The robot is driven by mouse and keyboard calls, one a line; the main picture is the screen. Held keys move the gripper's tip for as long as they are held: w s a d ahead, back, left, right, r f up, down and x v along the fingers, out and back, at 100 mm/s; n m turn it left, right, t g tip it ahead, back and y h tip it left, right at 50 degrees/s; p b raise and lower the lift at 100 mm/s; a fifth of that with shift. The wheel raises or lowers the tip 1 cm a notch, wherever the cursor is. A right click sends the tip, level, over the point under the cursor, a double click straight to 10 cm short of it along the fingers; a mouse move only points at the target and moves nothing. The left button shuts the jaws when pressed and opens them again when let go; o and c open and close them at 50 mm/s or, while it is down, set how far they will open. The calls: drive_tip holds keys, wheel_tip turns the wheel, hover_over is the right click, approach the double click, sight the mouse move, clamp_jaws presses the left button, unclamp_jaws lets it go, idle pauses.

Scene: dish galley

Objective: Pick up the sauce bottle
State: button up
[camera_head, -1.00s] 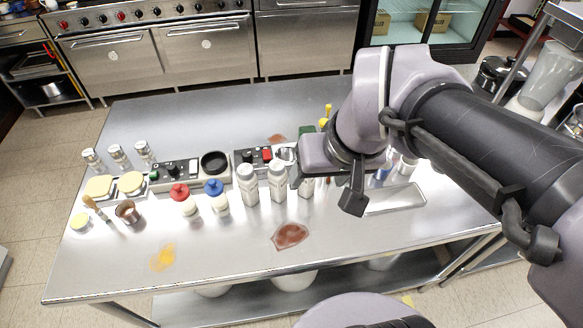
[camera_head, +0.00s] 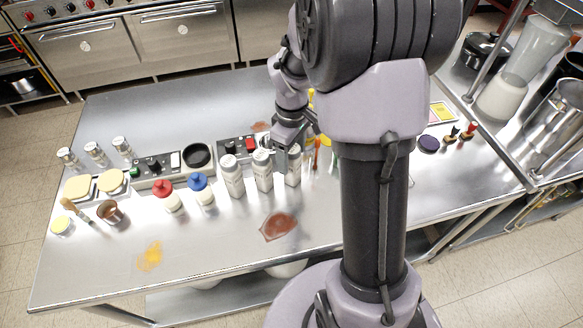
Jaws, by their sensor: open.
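No single thing can be told for sure as the sauce bottle. Three white bottles with printed labels stand upright in a row on the steel table: a left one (camera_head: 232,177), a middle one (camera_head: 262,172) and a right one (camera_head: 293,167). To their left stand a smaller red-topped bottle (camera_head: 167,198) and a blue-topped bottle (camera_head: 201,191). Slim yellow and red items show partly behind my arm. My gripper (camera_head: 289,142) is open, pointing down just behind and above the middle and right white bottles. Its fingertips are partly hard to make out; I see nothing held.
A reddish-brown spill (camera_head: 278,226) and a yellow spill (camera_head: 150,256) mark the front. The table's back left is clear. My arm hides the middle right.

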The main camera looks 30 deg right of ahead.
drive_tip(key=f, duration=0.1)
drive_tip(key=f+b, duration=0.1)
drive_tip(key=f, duration=0.1)
drive_tip(key=f+b, duration=0.1)
drive_tip(key=f, duration=0.1)
drive_tip(key=shift+w+d, duration=0.25)
drive_tip(key=shift+r, duration=0.1)
drive_tip(key=shift+c, duration=1.3)
clamp_jaws()
drive_tip(key=shift+r, duration=0.1)
